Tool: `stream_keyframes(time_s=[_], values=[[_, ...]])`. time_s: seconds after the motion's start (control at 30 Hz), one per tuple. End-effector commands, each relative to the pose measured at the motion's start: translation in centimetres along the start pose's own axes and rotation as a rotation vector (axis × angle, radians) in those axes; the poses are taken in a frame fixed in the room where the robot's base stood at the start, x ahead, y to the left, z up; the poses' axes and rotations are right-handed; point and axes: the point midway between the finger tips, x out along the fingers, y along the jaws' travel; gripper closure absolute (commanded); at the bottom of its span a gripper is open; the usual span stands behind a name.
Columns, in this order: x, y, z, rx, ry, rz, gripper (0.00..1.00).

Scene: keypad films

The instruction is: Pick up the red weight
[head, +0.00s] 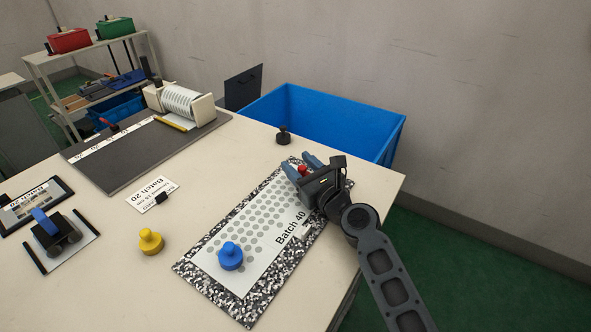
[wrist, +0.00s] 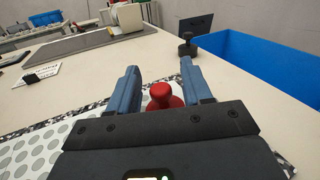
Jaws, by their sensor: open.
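The red weight (head: 303,170) stands near the far end of the Batch 40 sheet, mostly hidden by my gripper in the head view. In the wrist view the red weight (wrist: 161,97) shows its round knob and part of its wider base between the two blue fingers. My gripper (head: 304,163) is open, with one finger on each side of the weight; it also shows in the wrist view (wrist: 158,78). I cannot tell whether either finger touches the weight. The lower part of the weight is hidden behind the gripper body.
The Batch 40 sheet (head: 225,273) lies on a speckled mat (head: 246,311) with a blue weight (head: 231,256) on it. A yellow weight (head: 151,242) stands left, and a black weight (head: 283,136) stands beyond my gripper. A blue bin (head: 330,124) is behind the table edge.

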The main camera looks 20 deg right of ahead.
Motion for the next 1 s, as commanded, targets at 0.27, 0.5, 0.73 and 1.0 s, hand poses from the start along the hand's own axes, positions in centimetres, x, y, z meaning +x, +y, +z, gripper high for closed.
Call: stream_keyframes(time_s=[0.27, 0.5, 0.73, 1.0], values=[[-0.01, 0.03, -0.01, 0.0, 0.0, -0.001, 0.51], [-0.01, 0.02, -0.01, 0.0, 0.0, -0.001, 0.7], [-0.01, 0.03, -0.01, 0.0, 0.001, -0.001, 0.92], [-0.01, 0.02, -0.02, 0.0, 0.001, -0.001, 1.0]])
